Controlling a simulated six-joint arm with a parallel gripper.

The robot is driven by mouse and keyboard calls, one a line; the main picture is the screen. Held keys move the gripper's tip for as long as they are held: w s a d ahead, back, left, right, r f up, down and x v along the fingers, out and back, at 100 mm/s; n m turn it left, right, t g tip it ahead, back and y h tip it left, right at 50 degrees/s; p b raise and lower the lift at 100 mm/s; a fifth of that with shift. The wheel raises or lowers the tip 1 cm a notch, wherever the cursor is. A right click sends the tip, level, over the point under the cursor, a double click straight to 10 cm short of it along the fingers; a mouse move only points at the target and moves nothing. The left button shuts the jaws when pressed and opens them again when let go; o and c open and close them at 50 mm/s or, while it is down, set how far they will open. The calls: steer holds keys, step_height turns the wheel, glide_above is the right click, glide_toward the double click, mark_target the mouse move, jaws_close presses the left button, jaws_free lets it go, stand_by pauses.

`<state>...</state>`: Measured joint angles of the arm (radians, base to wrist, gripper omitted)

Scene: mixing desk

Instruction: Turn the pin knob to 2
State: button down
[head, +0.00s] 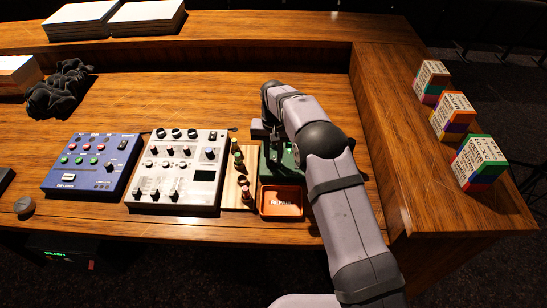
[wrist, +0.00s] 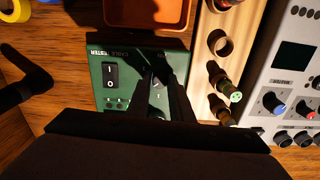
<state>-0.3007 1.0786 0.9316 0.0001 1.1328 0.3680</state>
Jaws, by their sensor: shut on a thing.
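The green cable tester box (wrist: 117,50) lies under my gripper in the wrist view, with a black rocker switch (wrist: 110,75) marked I and O at its left. In the head view the tester (head: 288,172) is partly hidden by my arm. My gripper (wrist: 160,76) is over the tester's face, right of the switch, its two dark fingers shut on the pin knob. Small marks show on the panel near the fingers. My gripper also shows in the head view (head: 274,146).
A red tray (head: 281,214) sits in front of the tester. A wooden rack (head: 230,194) with several connectors stands close beside it, then a white mixer (head: 205,136) and a blue box (head: 118,153). Patterned cubes (head: 480,160) line the right ledge. The desk behind is mostly clear.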

mark_target(274, 160)
steer(key=shift+r+m, duration=0.1)
steer(key=shift+m, duration=0.9)
steer(key=shift+w, duration=0.1)
steer(key=c, duration=1.6)
jaws_free()
steer(key=shift+o, duration=0.2)
steer(key=shift+r+b, duration=1.1)
steer(key=shift+r, duration=2.5)
steer(key=shift+d+r, duration=0.1)
